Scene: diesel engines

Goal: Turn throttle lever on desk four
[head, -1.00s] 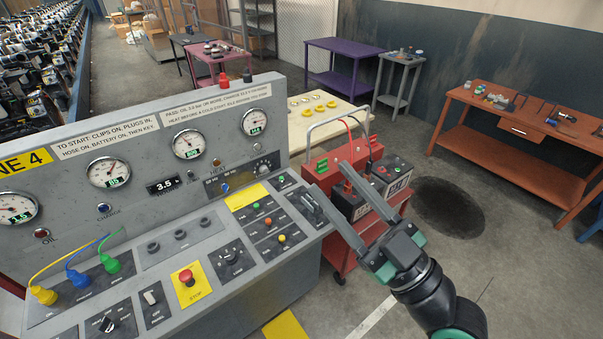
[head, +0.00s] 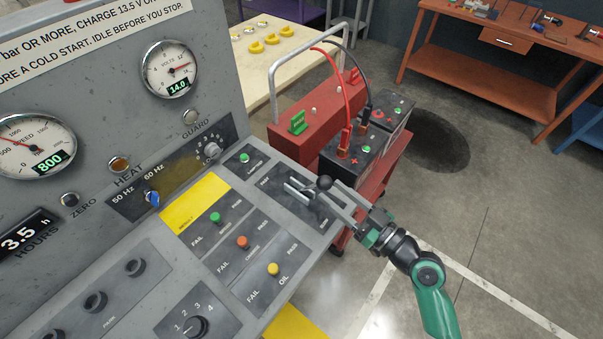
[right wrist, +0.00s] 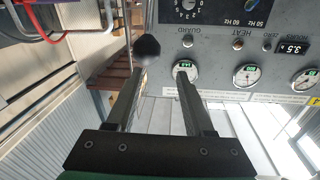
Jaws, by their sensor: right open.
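The throttle lever (head: 325,183), with a round black knob, stands at the right end of the sloped grey desk panel. Its knob also shows in the right wrist view (right wrist: 147,48), just beyond the tip of the left-hand finger and slightly inward. My right gripper (head: 336,203) is open, with its fingers pointing at the lever from the right. In the right wrist view my two fingers (right wrist: 160,78) are apart with nothing between them. I cannot tell whether a finger touches the knob. My left gripper is out of view.
The desk's gauge panel (head: 110,120) rises behind the controls. Red, green and yellow buttons (head: 243,242) sit left of the lever. A red cart (head: 310,130) with batteries and cables stands close behind it. Open floor lies to the right.

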